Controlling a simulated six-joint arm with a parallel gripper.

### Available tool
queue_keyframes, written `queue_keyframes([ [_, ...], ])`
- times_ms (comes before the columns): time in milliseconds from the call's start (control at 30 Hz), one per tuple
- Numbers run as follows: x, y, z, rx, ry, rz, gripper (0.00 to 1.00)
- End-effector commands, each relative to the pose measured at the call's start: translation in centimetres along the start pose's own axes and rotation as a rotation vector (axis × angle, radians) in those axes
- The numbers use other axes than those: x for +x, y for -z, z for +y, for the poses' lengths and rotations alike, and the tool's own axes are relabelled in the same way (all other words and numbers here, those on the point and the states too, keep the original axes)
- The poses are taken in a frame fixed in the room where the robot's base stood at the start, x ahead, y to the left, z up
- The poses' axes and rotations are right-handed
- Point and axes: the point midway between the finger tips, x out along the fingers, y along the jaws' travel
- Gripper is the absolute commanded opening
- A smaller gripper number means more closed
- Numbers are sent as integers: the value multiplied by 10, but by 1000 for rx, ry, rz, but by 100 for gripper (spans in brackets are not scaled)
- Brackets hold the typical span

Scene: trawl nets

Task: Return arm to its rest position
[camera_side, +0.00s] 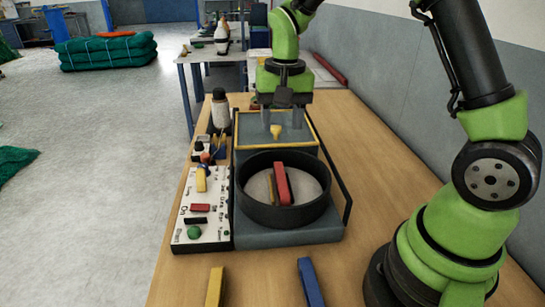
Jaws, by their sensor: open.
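My gripper (282,118) hangs pointing down over the yellow-edged tray (245,134) at the back of the grey fixture. Its two fingers are apart. A small yellow piece (276,132) shows between and below the fingers; I cannot tell whether it touches them. In front of the tray is a round black pan (284,217) with a pale inside. A red block (283,183) and a thin brownish-yellow piece (271,189) stand in it.
A white board (207,215) with several coloured pieces lies left of the fixture. A yellow block (215,286) and a blue block (311,283) lie at the front. A dark-capped spool (220,108) stands back left. The wooden table (375,165) is clear right of the fixture.

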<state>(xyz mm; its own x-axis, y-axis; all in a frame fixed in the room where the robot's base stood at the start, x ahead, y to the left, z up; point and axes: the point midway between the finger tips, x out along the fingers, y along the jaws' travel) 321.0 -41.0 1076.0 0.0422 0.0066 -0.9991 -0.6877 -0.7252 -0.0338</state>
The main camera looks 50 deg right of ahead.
Motion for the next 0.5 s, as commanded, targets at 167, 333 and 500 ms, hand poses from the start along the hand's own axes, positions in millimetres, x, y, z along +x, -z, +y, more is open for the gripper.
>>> queue_keyframes([
  [167,-57,-34,5,-83,109,91,50],
  [333,-100,-77,20,-177,219,183,50],
  [500,-124,-122,41,-271,326,281,50],
])
